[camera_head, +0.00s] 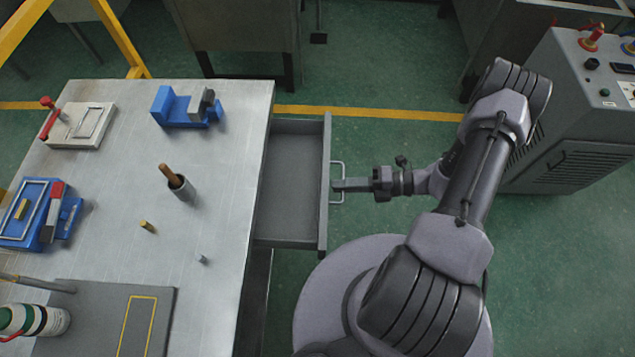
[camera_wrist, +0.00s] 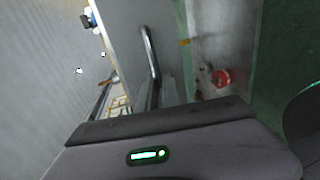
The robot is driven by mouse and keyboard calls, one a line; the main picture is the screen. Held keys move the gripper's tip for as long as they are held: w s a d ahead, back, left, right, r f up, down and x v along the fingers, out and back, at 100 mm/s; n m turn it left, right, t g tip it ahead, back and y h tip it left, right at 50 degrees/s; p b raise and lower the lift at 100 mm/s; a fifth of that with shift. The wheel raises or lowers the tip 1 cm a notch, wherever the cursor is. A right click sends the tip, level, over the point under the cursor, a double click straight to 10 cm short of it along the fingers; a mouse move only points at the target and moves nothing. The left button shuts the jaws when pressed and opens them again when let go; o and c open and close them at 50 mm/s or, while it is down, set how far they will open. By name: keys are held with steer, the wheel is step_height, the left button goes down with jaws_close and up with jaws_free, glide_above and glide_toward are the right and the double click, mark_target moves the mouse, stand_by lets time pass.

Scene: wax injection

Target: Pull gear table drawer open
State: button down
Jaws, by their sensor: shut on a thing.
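The grey drawer (camera_head: 292,185) stands pulled out from the right side of the gear table (camera_head: 222,215), and its empty inside shows. Its silver bar handle (camera_head: 337,168) is on the drawer's right-hand front. My gripper (camera_head: 340,185) is at the handle, reaching in from the right, and is shut on it. In the wrist view the handle (camera_wrist: 150,55) runs down from the top, and the drawer front (camera_wrist: 125,35) is beside it.
On the table are a blue vise (camera_head: 185,108), a cup with a wooden-handled tool (camera_head: 180,186), a white block with a red handle (camera_head: 82,125), and a dark mat (camera_head: 95,310). A grey machine (camera_head: 580,115) stands at the right.

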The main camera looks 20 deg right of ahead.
steer(key=v, duration=0.3)
steer(key=shift+f, duration=0.3)
steer(key=c, duration=1.5)
jaws_free()
steer(key=p+v, duration=0.2)
steer(key=v, duration=1.5)
steer(key=shift+d, duration=0.25)
